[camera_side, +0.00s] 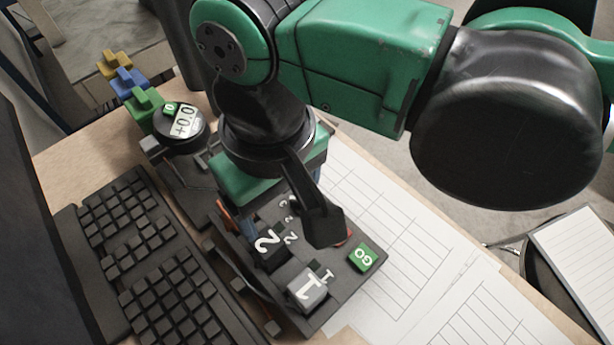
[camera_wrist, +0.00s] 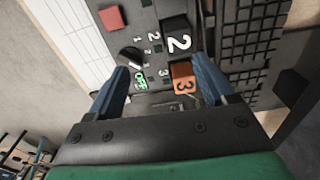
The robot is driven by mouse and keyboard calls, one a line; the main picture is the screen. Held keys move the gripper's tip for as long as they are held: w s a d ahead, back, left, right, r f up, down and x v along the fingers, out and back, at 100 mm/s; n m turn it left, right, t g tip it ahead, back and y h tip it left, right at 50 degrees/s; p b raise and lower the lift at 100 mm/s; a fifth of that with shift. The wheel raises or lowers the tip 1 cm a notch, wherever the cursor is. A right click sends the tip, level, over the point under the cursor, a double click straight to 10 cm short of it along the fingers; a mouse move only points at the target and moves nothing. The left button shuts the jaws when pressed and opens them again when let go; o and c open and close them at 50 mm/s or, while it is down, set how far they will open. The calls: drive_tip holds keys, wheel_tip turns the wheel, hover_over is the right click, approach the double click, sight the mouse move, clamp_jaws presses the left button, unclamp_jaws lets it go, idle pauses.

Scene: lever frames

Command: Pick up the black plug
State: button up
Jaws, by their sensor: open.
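The black plug, a dark block with a white 2, stands on the dark panel (camera_side: 350,285) in the side view (camera_side: 270,250). In the wrist view the black plug (camera_wrist: 177,37) lies just beyond my fingertips, nearer the right finger. My gripper (camera_wrist: 161,64) is open and empty, with its blue fingers wide apart and pointing at the panel. An orange plug with a white 3 (camera_wrist: 184,78) shows between the fingers, close to the right one. In the side view my arm comes down over the panel and hides part of it.
A grey plug marked 1 (camera_side: 307,288) and a green GO button (camera_side: 363,257) are on the panel. A red button (camera_wrist: 112,17) and dark knob (camera_wrist: 130,56) show in the wrist view. The keyboard (camera_side: 160,265) lies left of the panel, paper sheets (camera_side: 400,225) right.

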sight(267, 242)
drive_tip(key=shift+s+a+f, duration=0.35)
drive_tip(key=shift+s+a, duration=0.25)
drive_tip(key=shift+s, duration=0.15)
drive_tip(key=shift+s+a+f, duration=0.15)
drive_tip(key=shift+f, duration=2.75)
clamp_jaws()
